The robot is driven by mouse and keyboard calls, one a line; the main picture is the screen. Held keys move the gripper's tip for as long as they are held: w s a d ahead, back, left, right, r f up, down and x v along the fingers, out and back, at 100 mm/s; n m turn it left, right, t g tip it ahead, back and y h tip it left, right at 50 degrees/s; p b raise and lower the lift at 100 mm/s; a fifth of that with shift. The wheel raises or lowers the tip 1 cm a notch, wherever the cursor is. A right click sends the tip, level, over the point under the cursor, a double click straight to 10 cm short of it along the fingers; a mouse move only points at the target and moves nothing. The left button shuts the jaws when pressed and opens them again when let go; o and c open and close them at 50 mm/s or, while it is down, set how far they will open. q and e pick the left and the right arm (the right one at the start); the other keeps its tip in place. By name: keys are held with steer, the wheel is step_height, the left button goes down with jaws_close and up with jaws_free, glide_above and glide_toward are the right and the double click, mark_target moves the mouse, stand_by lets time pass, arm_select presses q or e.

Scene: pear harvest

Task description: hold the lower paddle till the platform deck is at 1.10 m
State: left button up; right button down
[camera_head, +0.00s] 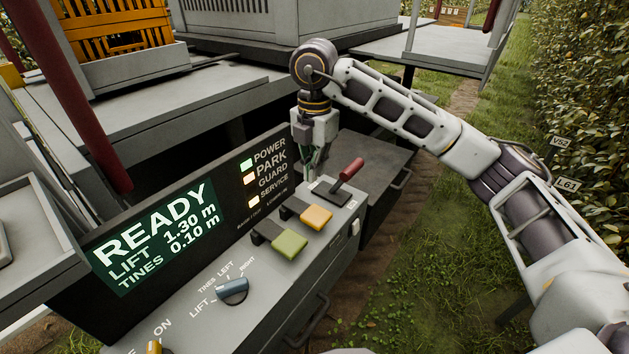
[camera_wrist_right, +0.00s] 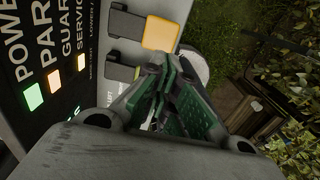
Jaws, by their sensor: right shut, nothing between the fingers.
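The control console's display (camera_head: 155,238) reads READY, LIFT 1.30 m, TINES 0.10 m. An orange paddle (camera_head: 317,217) and a green paddle (camera_head: 289,243) sit on the console top; the orange one also shows in the wrist view (camera_wrist_right: 160,33). Small lettering starting "LOWER" appears beside the orange paddle in the wrist view. My right gripper (camera_head: 316,175) is shut and empty. It points down behind the orange paddle, left of the red-handled lever (camera_head: 350,169), and appears apart from the paddles. In the wrist view its fingers (camera_wrist_right: 155,125) hide part of the console. My left gripper is out of view.
A blue-grey selector knob (camera_head: 232,291) sits nearer, with LIFT, TINES, LEFT and RIGHT marks. The POWER light (camera_head: 246,164) is green. Grey platform decks stand behind. Grass (camera_head: 430,260) and a hedge (camera_head: 590,90) lie to the right.

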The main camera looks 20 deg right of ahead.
mark_target(315, 218)
step_height(315, 218, down, 13)
steer(key=p, duration=0.3)
steer(key=shift+f, duration=0.2)
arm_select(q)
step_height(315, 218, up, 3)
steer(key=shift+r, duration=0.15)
arm_select(e)
steer(key=shift+f, duration=0.1)
